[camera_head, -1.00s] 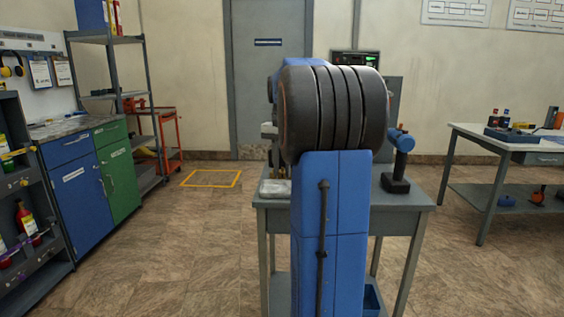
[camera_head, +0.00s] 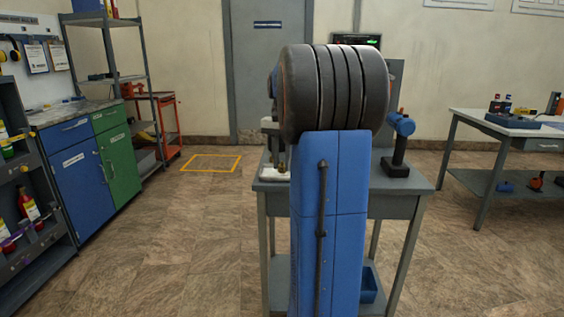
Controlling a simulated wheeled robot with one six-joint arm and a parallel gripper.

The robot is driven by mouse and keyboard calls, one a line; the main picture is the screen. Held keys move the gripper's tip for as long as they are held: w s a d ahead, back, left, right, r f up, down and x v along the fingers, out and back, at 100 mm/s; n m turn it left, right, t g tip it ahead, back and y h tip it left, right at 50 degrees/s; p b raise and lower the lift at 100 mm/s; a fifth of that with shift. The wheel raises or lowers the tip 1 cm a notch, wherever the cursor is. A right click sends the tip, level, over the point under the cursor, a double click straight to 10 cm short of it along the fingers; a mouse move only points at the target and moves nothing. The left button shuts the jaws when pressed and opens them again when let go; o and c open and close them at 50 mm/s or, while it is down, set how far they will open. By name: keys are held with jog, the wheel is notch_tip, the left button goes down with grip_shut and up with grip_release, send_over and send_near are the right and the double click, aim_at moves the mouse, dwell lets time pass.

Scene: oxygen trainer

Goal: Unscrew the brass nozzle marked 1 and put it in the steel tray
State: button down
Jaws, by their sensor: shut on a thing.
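My own blue arm with its dark ribbed joint fills the middle of the view and covers most of the grey workbench (camera_head: 405,184). My gripper is hidden behind it, so its hold cannot be seen. A pale, shiny low piece (camera_head: 274,174), which may be the steel tray, shows at the left end of the bench top. A small brass-coloured piece (camera_head: 282,168) shows at the edge of my arm, close to that pale piece. It is too small to tell whether it is a nozzle, and no mark 1 is legible.
A blue-headed device on a black base (camera_head: 397,163) stands at the bench's right end. A blue bin (camera_head: 370,285) is on its lower shelf. The floor between is clear.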

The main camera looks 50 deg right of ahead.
jog(key=shift+f, duration=0.45)
jog(key=c, duration=1.4)
grip_release()
jog(key=shift+r, duration=0.1)
notch_tip(320, 180, up, 17)
